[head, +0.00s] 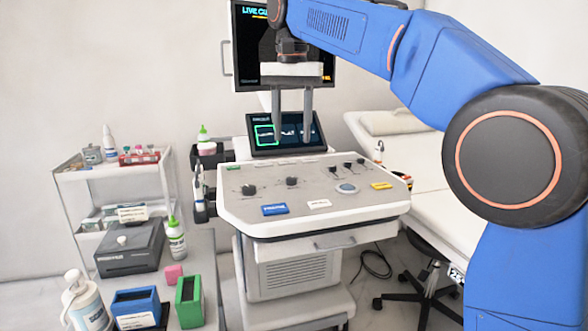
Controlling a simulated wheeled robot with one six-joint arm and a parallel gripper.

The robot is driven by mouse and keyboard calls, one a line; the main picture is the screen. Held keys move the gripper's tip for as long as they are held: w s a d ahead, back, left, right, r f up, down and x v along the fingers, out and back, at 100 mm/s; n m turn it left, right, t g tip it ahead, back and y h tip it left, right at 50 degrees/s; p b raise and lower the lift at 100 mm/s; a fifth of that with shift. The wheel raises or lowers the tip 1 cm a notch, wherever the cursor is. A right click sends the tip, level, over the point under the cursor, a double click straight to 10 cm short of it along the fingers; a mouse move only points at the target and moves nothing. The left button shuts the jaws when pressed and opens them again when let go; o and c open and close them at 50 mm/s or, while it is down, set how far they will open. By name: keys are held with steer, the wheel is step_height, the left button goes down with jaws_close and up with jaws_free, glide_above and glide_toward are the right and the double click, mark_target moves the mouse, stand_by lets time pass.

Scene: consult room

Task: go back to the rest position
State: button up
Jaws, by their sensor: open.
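My gripper (293,115) hangs pointing down from my blue arm, in front of the lower part of the dark monitor (252,50). Its two grey fingers are apart, with nothing seen between them. The fingertips overlap the small tilted touch screen (262,146) at the back of the ultrasound console (315,225). I cannot tell whether they touch it; they appear to be in front of or above it. The gripper and arm hide part of the monitor.
A white cart (80,176) with bottles and tubes stands at left. A side table at lower left holds a dark grey box (130,255), a blue box (137,305), a green box (189,300) and bottles. An exam bed (445,205) and a wheeled stool (425,290) are at right.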

steer(key=s+d+f+t, duration=0.1)
steer(key=s+d+f, duration=0.3)
steer(key=d, duration=0.3)
steer(key=s+d+f+n+t, duration=0.1)
steer(key=s+d+f, duration=0.2)
steer(key=s+d, duration=0.25)
steer(key=s+d+f, duration=0.3)
steer(key=d+f, duration=0.1)
steer(key=d, duration=0.3)
steer(key=s+d+f+n+t, duration=0.1)
steer(key=s+d+f, duration=0.4)
steer(key=s+f, duration=0.3)
steer(key=s+d+f+t, duration=0.1)
steer(key=s+d+f, duration=0.4)
steer(key=s+f, duration=0.4)
step_height(320, 180, down, 5)
steer(key=shift+s+f+n+t, duration=0.1)
steer(key=shift+s+n+t, duration=0.05)
steer(key=shift+n+t, duration=0.25)
